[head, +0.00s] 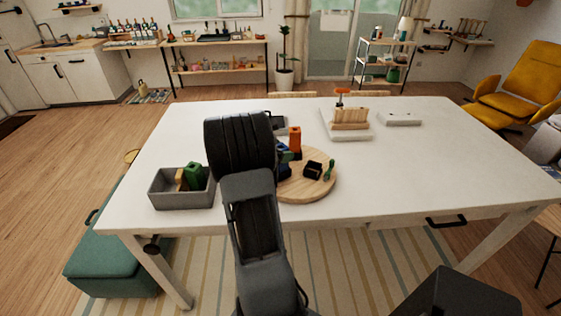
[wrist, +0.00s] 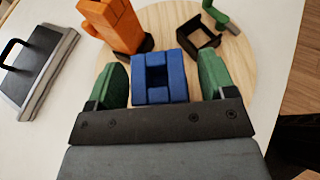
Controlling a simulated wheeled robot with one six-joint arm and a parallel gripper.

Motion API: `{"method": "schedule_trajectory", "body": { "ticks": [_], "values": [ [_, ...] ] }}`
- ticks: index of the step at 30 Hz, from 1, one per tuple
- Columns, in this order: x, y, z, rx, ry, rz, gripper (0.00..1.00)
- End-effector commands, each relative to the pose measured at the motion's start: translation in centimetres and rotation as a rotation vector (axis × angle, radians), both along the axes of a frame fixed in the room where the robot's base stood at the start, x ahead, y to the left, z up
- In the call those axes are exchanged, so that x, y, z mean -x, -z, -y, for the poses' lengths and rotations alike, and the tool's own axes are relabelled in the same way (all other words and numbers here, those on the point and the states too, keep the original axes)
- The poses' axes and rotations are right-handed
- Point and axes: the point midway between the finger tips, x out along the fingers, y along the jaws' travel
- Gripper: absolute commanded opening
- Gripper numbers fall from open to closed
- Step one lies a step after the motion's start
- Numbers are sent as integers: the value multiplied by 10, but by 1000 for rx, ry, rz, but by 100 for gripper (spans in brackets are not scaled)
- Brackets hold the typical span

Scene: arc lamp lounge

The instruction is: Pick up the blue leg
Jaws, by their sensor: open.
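The blue leg (wrist: 160,80) is a blocky blue piece with a square recess, at the wrist view's middle over the round wooden board. My gripper (wrist: 162,74) is open, with one green-padded finger on each side of the blue leg. A gap shows at the right finger; the left finger is closer to the leg. I cannot tell whether either finger touches it. In the head view only a small part of the blue leg (head: 283,147) shows beside my arm, which hides most of the gripper.
On the wooden board (head: 300,190) are an orange piece (head: 295,139), a black piece (head: 313,170) and a green piece (head: 329,169). A grey bin (head: 182,199) with green and tan pieces stands left. A white stand (head: 347,130) is behind.

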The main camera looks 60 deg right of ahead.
Motion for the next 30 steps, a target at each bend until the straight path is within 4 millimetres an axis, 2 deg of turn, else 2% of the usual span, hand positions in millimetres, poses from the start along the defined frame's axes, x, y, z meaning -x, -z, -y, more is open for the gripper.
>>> {"method": "schedule_trajectory", "body": {
  "ticks": [4, 23, 30],
  "values": [
    [0, 0, 0, 0, 0, 0, 76],
    [0, 0, 0, 0, 0, 0, 16],
    [0, -1, 0, 1, 0, 0, 16]
  ]
}}
